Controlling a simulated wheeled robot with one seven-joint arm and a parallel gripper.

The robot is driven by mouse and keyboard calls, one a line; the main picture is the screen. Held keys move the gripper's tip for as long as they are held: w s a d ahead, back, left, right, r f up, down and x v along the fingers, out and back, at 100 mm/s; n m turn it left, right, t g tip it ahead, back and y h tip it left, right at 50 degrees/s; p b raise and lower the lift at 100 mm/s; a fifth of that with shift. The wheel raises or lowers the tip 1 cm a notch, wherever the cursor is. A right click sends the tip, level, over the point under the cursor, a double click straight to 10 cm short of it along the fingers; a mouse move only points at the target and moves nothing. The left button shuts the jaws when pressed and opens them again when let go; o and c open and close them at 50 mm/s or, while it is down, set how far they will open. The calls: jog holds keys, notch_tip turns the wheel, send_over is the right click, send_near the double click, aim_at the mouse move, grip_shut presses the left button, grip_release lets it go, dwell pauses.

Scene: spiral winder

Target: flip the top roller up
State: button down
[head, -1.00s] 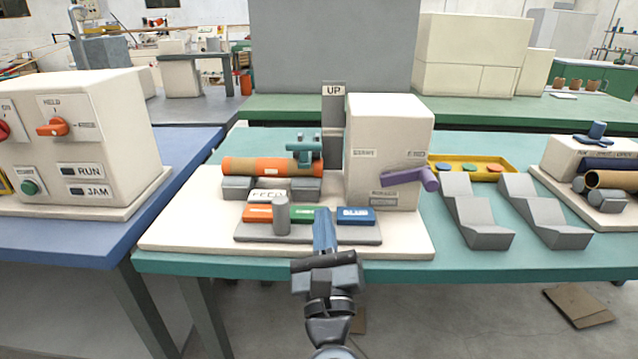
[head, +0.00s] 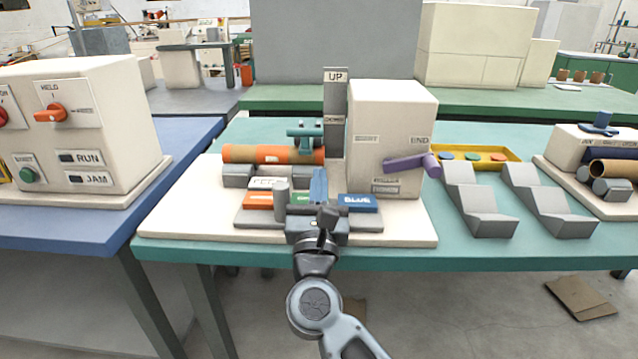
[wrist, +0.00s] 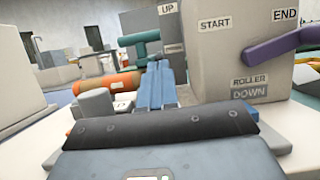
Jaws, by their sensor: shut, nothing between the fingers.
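The teal top roller (head: 306,132) lies low over the orange and brown tube (head: 270,154), beside a grey post marked UP (head: 335,92). The teal part also shows in the wrist view (wrist: 139,40), left of the post. A label reading ROLLER DOWN (wrist: 249,90) is on the cream box in the wrist view. My gripper (head: 319,172) is shut and empty, its blue fingers pointing at the machine. It is in front of the tube and below the teal part, apart from it. In the wrist view the fingers (wrist: 158,70) hide part of what is behind them.
The cream box (head: 385,135) stands right of the post, with a purple lever (head: 410,163) near END. A control box (head: 70,130) stands left; grey ramps (head: 475,200) stand right.

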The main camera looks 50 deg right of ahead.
aim_at(308, 131)
jog(key=x, duration=0.7)
jog(key=shift+p, duration=0.4)
jog(key=shift+r+p, duration=0.25)
jog(key=shift+p, duration=0.2)
